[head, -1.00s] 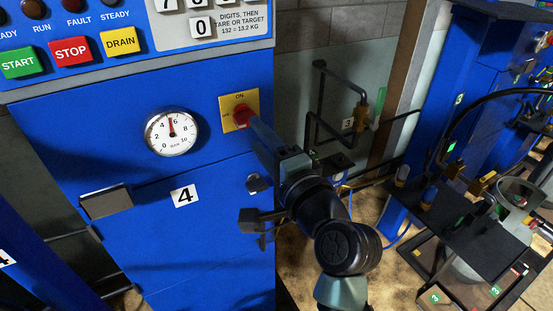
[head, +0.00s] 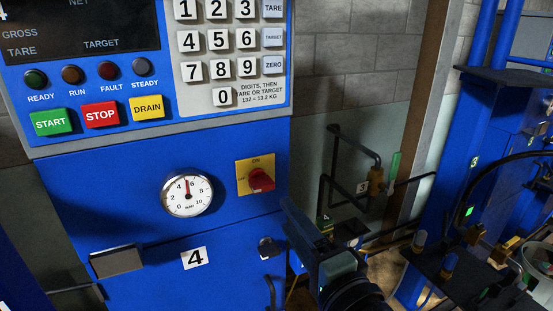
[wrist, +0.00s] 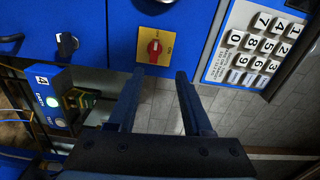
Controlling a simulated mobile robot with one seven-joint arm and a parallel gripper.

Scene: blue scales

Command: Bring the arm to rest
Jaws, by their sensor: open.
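My arm (head: 345,280) shows at the lower middle of the head view, in front of the blue cabinet's right edge. My gripper (head: 292,208) is below and to the right of the red rotary knob (head: 261,179) on its yellow plate. In the wrist view my gripper (wrist: 159,76) has its two fingers apart with nothing between them. The red knob (wrist: 154,47) on the yellow plate (wrist: 164,35) lies beyond the fingertips, clear of them. In the head view the fingers are seen nearly end to end and partly overlap.
The blue cabinet (head: 120,190) carries a dial gauge (head: 187,193), a label 4 (head: 194,258), a handle (head: 117,262) and START, STOP and DRAIN buttons. A keypad (head: 222,41) is above. Pipes with a valve (head: 376,182) stand right of my arm, near another blue machine (head: 500,130).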

